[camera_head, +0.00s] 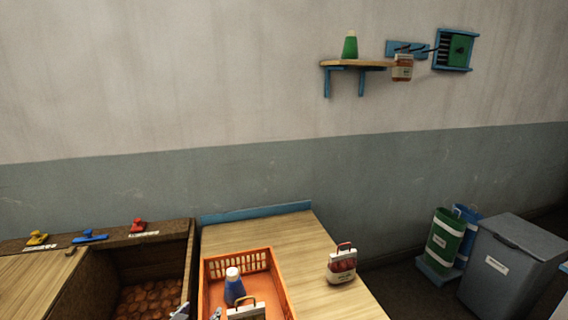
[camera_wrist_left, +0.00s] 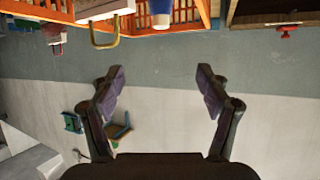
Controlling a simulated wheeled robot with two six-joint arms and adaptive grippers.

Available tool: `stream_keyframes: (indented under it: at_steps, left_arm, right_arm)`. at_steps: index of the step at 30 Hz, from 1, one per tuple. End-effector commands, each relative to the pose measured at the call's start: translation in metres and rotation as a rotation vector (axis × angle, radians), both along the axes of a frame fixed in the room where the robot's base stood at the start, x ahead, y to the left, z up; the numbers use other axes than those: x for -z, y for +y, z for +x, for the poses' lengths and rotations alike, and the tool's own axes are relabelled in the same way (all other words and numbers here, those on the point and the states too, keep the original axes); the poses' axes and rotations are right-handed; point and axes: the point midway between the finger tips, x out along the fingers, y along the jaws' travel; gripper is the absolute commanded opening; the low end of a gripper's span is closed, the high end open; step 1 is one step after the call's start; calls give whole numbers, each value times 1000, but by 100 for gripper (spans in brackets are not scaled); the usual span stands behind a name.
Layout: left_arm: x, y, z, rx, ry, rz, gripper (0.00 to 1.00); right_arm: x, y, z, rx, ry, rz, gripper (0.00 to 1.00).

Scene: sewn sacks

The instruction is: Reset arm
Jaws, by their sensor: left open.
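My left gripper (camera_wrist_left: 160,76) is open in the left wrist view, its two dark fingers spread wide with nothing between them. Beyond the fingers is only wall. The wrist view is upside down, with an orange crate (camera_wrist_left: 212,12) along its top edge. A white sack with a yellow handle (camera_wrist_left: 105,22) and a blue bottle (camera_wrist_left: 160,14) show there too, apart from the fingers. In the head view, only small pale tips show at the bottom edge; I cannot tell clearly what they are. My right gripper is not in view.
The orange crate (camera_head: 285,290) stands on a wooden table (camera_head: 320,265), holding a blue bottle (camera_head: 234,288) and a sack (camera_head: 247,312). Another sack (camera_head: 341,266) stands right of it. A brown bin (camera_head: 190,250) is left; a wall shelf (camera_head: 350,64) and grey bin (camera_head: 510,265) are right.

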Motion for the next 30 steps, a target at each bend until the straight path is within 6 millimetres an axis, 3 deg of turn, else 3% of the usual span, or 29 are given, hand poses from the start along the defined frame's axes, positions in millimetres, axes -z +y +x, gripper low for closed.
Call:
stream_keyframes:
  at_steps: [4,12,18,26,30]
  left_arm:
    - [16,-2,-28,2,108,23,76]
    - [44,-1,-98,-13,358,77,76]
    - [55,5,-159,-43,555,117,76]
    - [56,16,-241,-100,799,162,76]
    - [109,20,-229,-103,816,160,76]
  right_arm:
    - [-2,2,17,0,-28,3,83]
    - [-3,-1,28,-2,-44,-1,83]
    - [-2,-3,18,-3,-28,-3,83]
    - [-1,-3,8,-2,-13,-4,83]
    - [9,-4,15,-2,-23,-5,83]
